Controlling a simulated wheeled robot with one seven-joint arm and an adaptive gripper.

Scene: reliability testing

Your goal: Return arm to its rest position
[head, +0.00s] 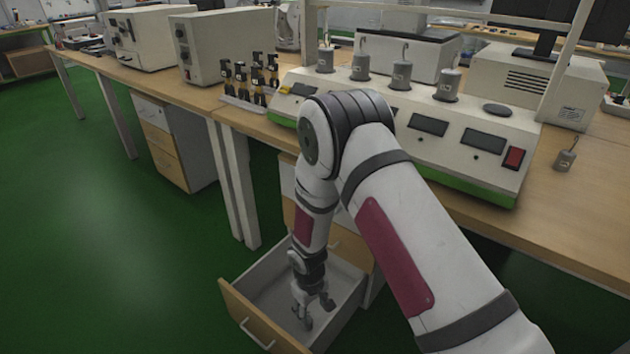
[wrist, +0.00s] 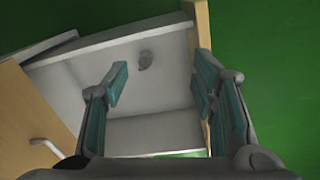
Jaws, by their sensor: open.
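My gripper (head: 315,305) reaches down over an open drawer (head: 256,286) below the workbench. In the wrist view my gripper (wrist: 160,95) has its two fingers wide apart, with nothing between them. A small grey object (wrist: 145,60) lies on the white drawer floor beyond the fingers; in the head view a small grey shape (head: 308,323) shows just under the gripper. My arm bends down from above the bench edge, its forearm close to the drawer's inside. I cannot tell whether any finger touches the drawer.
The drawer has a wooden front with a handle (head: 256,334). Above it stands a test station (head: 470,160) with several grey weights, one of which (head: 566,157) stands apart on the bench at right. A rack of dark vials (head: 250,90) stands left. Green floor is free at left.

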